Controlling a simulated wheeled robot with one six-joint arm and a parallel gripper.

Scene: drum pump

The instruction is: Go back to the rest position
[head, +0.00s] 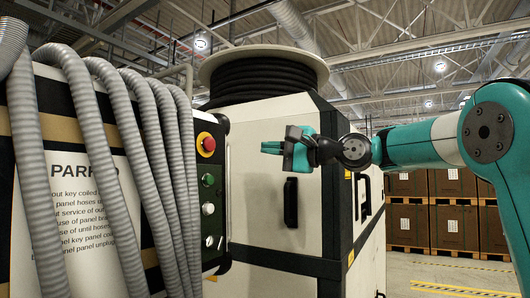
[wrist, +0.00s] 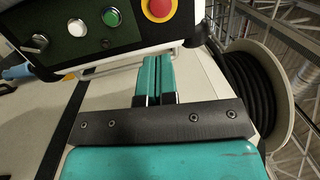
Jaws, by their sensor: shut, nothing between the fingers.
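My gripper (head: 272,147) is at the centre of the head view, in front of the white cabinet (head: 258,195) and to the right of the control panel (head: 210,185). Its teal fingers point left and are shut with nothing between them. In the wrist view my gripper (wrist: 160,62) shows its two fingers side by side, pointing up towards the lower edge of the control panel (wrist: 100,38). The panel carries a red emergency button (head: 206,144), a green button (head: 208,180), a white button (head: 208,209) and a key switch or knob below them.
Grey ribbed hoses (head: 100,140) hang over a sign board (head: 85,210) at the left. A spool of black hose (head: 262,75) stands on top of the cabinet. Boxes on pallets (head: 455,225) stand at the back right. Open floor (head: 400,270) shows at the lower right.

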